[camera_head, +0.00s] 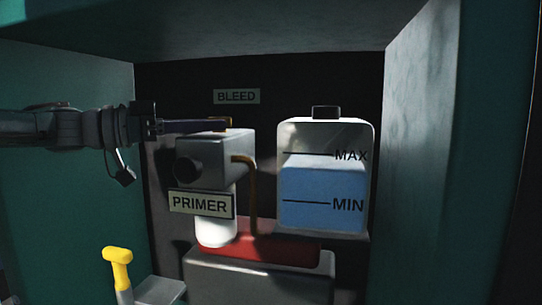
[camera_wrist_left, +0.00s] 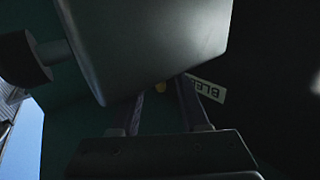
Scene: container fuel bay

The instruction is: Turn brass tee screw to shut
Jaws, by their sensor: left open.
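The brass tee screw (camera_head: 228,121) shows as a small brass-coloured piece on top of the grey primer block (camera_head: 215,157). Most of it is hidden by my left gripper (camera_head: 205,125), which comes in from the left with its fingers level above the block. My right gripper is in neither view.
A BLEED label (camera_head: 237,97) is on the dark back wall. A tank (camera_head: 325,132) with blue fluid stands to the right. A brass pipe (camera_head: 252,195) runs down beside the block. A yellow-topped handle (camera_head: 118,262) stands at lower left. Bay walls close both sides.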

